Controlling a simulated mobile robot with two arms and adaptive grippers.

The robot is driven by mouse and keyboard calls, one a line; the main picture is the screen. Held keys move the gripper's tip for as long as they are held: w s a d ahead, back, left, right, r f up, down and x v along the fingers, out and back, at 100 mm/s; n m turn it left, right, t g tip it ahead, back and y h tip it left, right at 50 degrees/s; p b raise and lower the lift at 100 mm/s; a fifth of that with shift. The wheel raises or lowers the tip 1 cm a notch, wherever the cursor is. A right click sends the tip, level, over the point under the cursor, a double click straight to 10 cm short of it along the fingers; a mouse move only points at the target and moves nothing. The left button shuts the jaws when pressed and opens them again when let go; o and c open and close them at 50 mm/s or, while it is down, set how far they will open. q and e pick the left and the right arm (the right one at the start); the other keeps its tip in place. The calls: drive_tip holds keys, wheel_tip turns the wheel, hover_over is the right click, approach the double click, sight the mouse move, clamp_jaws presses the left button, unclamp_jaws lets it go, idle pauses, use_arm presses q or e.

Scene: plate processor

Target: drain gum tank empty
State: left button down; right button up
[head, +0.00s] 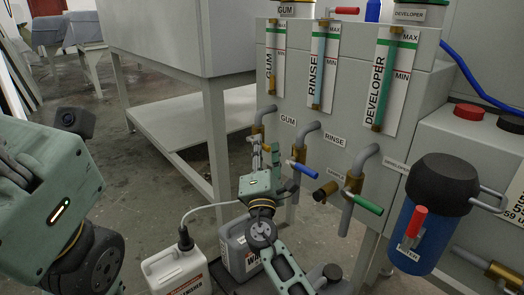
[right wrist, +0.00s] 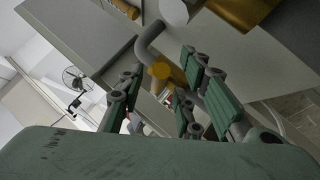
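The gum drain pipe (head: 268,112), under the label GUM, comes out of the grey machine's front and bends down to a brass valve. It also shows in the right wrist view (right wrist: 150,36), with the brass valve part (right wrist: 160,71) below it. My right gripper (head: 265,153) is at this valve from below, its fingers apart on either side of it. In the right wrist view the fingers (right wrist: 165,98) are open and hide most of the valve handle. The gum gauge (head: 274,62) is above; its level is hard to read. My left arm shows at the left, without its fingers.
The rinse valve's blue handle (head: 304,171) and the developer valve's green handle (head: 366,204) are close on the right. A grey waste canister (head: 236,247) and a white canister (head: 172,268) stand below. A blue cylinder (head: 408,240) hangs at the right.

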drive_tip(key=shift+w+r, duration=0.25)
drive_tip(key=shift+w, duration=0.25)
clamp_jaws()
idle(0.3)
